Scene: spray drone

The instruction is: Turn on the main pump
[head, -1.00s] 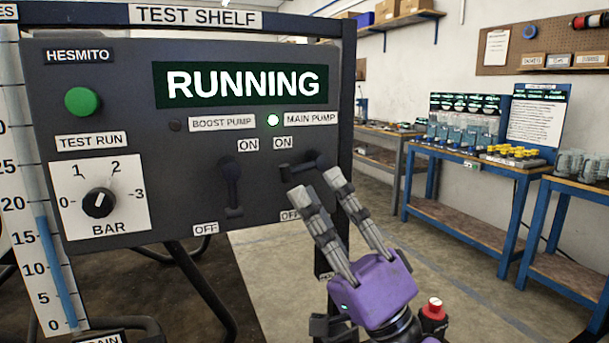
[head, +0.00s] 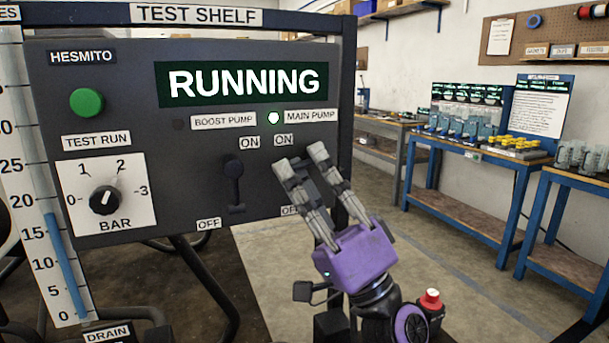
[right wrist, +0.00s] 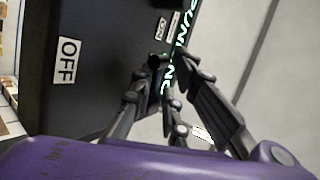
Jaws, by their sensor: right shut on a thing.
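The main pump switch is a black lever on the dark panel (head: 130,215), between ON and OFF labels. My right gripper (head: 301,162) is at this lever and mostly hides it in the head view, so its exact position is hard to tell. In the right wrist view the black lever's end (right wrist: 155,61) shows near the fingertips (right wrist: 160,82), which are shut on it. A lit pale green lamp (head: 274,118) is beside the MAIN PUMP label (head: 311,116). The display (head: 243,84) reads RUNNING. My left gripper is not in view.
The boost pump lever (head: 234,182) stands close left of my right gripper, its lamp (head: 178,124) dark. A green button (head: 86,102) and a BAR knob (head: 104,200) are farther left. Blue-framed tables (head: 470,165) stand back right, with open floor before them.

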